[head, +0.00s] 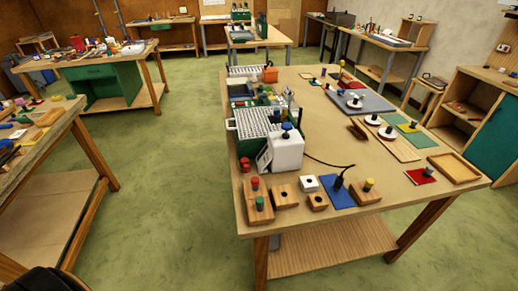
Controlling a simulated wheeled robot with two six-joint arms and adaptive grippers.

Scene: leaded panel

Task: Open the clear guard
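A white block-shaped machine (287,153) with a dark blue knob on top stands at the left side of the long wooden worktable (330,165). A small pale panel with a dark edge (264,158) leans at its left face. I cannot tell whether this panel is the clear guard, and no see-through guard stands out clearly at this size. Neither of my grippers is in view. A dark rounded shape shows at the bottom left corner; I cannot tell what it is.
A green tray with a white ribbed rack (258,122) stands behind the machine. Wooden blocks with coloured knobs (258,205) and a blue mat (338,192) lie in front. A grey board (358,103) lies farther back. Green floor (180,190) is open left of the table.

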